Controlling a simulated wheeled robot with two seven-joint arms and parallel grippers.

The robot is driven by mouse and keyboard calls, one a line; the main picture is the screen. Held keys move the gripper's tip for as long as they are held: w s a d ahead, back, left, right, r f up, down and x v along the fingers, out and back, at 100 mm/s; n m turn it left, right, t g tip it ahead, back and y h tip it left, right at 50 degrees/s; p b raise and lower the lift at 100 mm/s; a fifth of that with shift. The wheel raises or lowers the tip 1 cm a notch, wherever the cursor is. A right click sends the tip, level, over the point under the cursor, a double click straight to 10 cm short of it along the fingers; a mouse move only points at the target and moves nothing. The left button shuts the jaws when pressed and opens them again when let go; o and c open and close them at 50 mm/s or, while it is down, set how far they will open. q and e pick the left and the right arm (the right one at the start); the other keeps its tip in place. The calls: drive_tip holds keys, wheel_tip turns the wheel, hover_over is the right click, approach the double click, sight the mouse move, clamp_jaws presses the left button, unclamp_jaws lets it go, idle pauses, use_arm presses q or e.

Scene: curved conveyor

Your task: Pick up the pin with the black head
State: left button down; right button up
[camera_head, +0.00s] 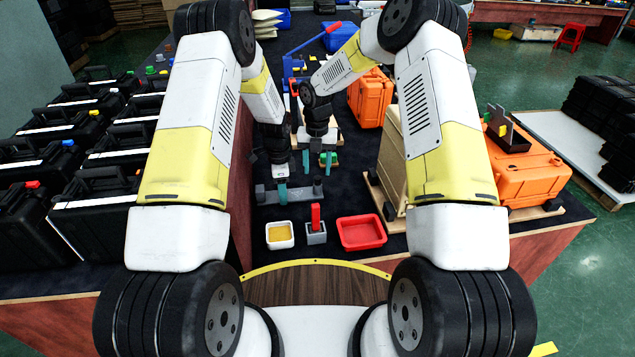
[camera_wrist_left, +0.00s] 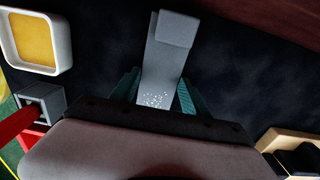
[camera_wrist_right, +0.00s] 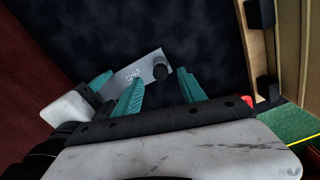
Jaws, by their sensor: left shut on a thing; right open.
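A grey bar-shaped plate (camera_head: 300,193) lies on the dark table in front of me. My left gripper (camera_head: 281,190) is shut on this plate; in the left wrist view the plate (camera_wrist_left: 160,65) passes between its teal fingers (camera_wrist_left: 160,92). A short black cylinder, seemingly the pin's black head (camera_wrist_right: 161,76), stands at the plate's right end in the right wrist view. My right gripper (camera_head: 328,160) is open above and beyond that end. In its wrist view the two teal fingertips (camera_wrist_right: 158,85) are apart, with the black head in the gap between them in the picture. The pin's shaft is hidden.
A white tray with yellow inside (camera_head: 279,243), a grey block with a red handle (camera_head: 316,238) and a red tray (camera_head: 361,246) stand nearer me. A tan panel (camera_head: 391,160) and orange cases (camera_head: 527,165) are at the right. A red-brown wall (camera_head: 240,185) is left.

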sight(317, 177)
wheel_tip(317, 177, down, 4)
drive_tip(key=shift+r, duration=0.1)
clamp_jaws()
drive_tip(key=shift+r, duration=0.1)
wheel_tip(317, 177, up, 17)
idle(1.6)
use_arm(q)
drive_tip(key=shift+c, duration=2.3)
unclamp_jaws()
